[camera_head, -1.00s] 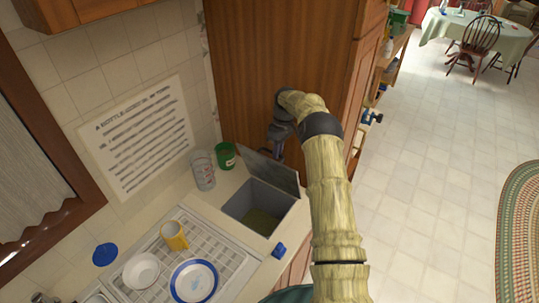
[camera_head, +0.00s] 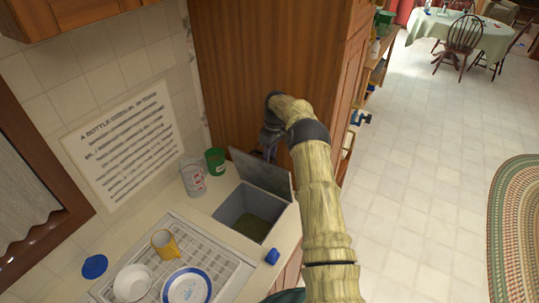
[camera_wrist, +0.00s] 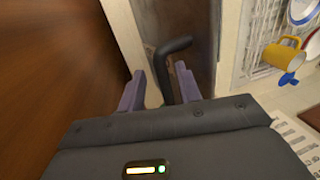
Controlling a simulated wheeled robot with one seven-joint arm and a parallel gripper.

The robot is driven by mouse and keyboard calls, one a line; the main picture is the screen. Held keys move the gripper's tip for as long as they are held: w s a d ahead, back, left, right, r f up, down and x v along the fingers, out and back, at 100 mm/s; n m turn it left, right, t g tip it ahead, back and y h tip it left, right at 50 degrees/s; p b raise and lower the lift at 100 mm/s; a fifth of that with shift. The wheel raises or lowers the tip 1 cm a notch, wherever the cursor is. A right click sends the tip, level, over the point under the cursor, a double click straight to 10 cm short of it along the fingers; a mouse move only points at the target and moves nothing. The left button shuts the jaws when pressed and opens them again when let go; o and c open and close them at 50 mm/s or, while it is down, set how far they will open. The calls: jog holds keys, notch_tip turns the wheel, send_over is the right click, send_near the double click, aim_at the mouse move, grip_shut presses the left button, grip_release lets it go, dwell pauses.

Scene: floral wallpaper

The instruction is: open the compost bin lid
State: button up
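The compost bin (camera_head: 238,207) is a grey box sunk in the counter, with brownish-green matter at its bottom. Its grey lid (camera_head: 262,174) stands raised on the cabinet side, so the bin mouth is uncovered. My gripper (camera_head: 268,150) is behind the raised lid, between it and the wooden cabinet; its fingertips are hidden in the head view. In the wrist view my gripper's fingers (camera_wrist: 160,88) are apart. A black bent handle (camera_wrist: 172,55) on the lid (camera_wrist: 196,35) reaches between them. I cannot tell whether a finger touches it.
A tall wooden cabinet (camera_head: 240,75) stands close behind my gripper. On the counter are a green cup (camera_head: 215,161), a clear measuring cup (camera_head: 193,178), a blue object (camera_head: 272,257) and a drying rack (camera_head: 215,252) with a yellow mug (camera_head: 164,243) and dishes. The tiled floor at right is open.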

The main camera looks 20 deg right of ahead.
jog(key=shift+s+a+r, duration=0.1)
jog(key=shift+r, duration=0.15)
jog(key=shift+r+b, duration=0.5)
jog(key=shift+r, duration=0.05)
jog(key=s+a+b+v, duration=0.1)
jog(key=b+v, duration=0.1)
jog(key=v, duration=0.6)
jog(key=shift+r, duration=0.4)
jog(key=shift+s+a+b, duration=0.1)
jog(key=shift+a+b, duration=0.1)
jog(key=shift+b, duration=0.1)
jog(key=s+a+m+t+h+b, duration=0.2)
jog(key=s+a+m+b, duration=0.1)
jog(key=s+a, duration=0.7)
jog(key=s+f+m+t+b, duration=0.1)
jog(key=s+f+m, duration=0.1)
jog(key=s, duration=1)
jog(key=s+a+f+m+t, duration=0.1)
jog(key=s+f+m, duration=0.1)
jog(key=s, duration=1)
jog(key=shift+s+m+b, duration=0.3)
jog(key=shift+m+b, duration=0.1)
